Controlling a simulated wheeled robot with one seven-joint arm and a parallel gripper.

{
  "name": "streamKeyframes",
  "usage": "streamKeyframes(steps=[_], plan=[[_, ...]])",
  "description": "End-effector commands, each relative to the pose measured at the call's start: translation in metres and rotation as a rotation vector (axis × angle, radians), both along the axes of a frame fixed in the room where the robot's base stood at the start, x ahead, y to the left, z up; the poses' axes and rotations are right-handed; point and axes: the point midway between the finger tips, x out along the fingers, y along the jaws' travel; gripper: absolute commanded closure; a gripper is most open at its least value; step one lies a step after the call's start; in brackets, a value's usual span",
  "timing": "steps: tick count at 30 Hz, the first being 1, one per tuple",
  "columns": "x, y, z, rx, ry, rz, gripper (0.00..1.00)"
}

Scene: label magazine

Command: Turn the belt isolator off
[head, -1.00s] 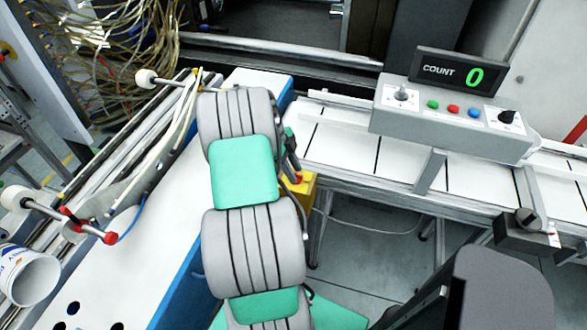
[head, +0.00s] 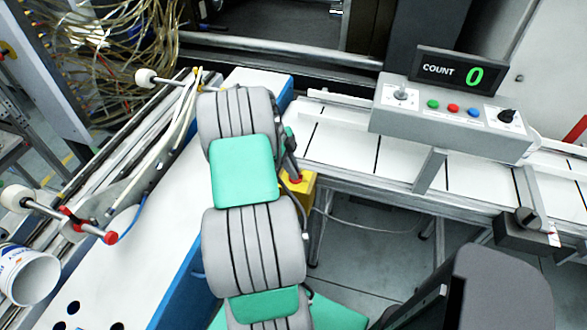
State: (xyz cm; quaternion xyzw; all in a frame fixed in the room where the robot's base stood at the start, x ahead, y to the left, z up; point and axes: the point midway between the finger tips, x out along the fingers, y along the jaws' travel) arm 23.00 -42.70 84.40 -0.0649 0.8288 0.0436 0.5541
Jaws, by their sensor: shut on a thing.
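The yellow box (head: 308,190) with a red knob (head: 296,180) on top, which looks like the belt isolator, is at the near edge of the white conveyor, just right of my arm. My arm covers its left part. My gripper (head: 293,172) is dark and small in the head view, partly hidden behind my arm's wrist. It points down onto the red knob and is shut on it. The fingertips and the knob's exact angle are too small to make out.
A grey control box (head: 450,125) with a lever, coloured buttons and a black knob stands on the conveyor (head: 345,150). Its display (head: 458,72) reads COUNT 0. A white cup (head: 30,278) lies at lower left. Rollers and loose cables are at left.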

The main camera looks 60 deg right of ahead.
Motion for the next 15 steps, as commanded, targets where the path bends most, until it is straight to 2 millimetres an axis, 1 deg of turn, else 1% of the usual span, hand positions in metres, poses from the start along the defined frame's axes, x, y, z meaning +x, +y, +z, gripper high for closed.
streamKeyframes(steps=[8,15], plan=[[0.0002,0.0005,-0.0004,0.001,0.000,0.023,1.00],[0.0001,0.0011,-0.0013,-0.002,0.000,0.128,1.00]])
